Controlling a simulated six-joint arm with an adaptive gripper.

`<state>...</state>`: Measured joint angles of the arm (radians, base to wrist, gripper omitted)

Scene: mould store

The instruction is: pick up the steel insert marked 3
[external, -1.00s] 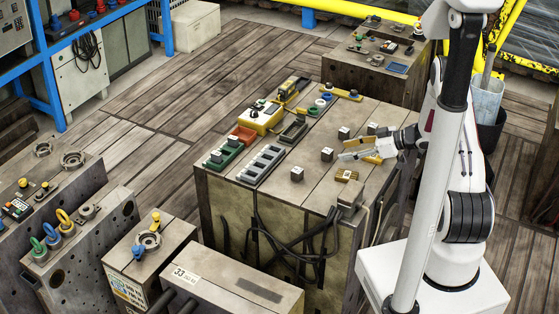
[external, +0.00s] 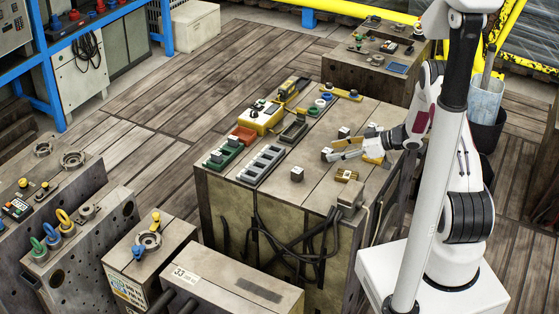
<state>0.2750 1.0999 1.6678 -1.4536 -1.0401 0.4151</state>
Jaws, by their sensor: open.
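Several small steel inserts stand on the top of the large mould block (external: 300,203): one at the front (external: 297,173), one further back (external: 343,132), one at the back right (external: 371,128), and one at the tips of my gripper (external: 327,154). Their markings are too small to read, so I cannot tell which is marked 3. My gripper (external: 337,150) is open, low over the block, reaching in from the right. Its fingertips are right beside the insert there and partly cover it. I cannot tell whether they touch it or stand around it.
A grey slotted tray (external: 261,164), a green tray (external: 222,154) and a yellow box (external: 262,117) line the block's left side. A brass-coloured block (external: 347,175) lies in front of my gripper. The block top between the grey tray and the front insert is clear.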

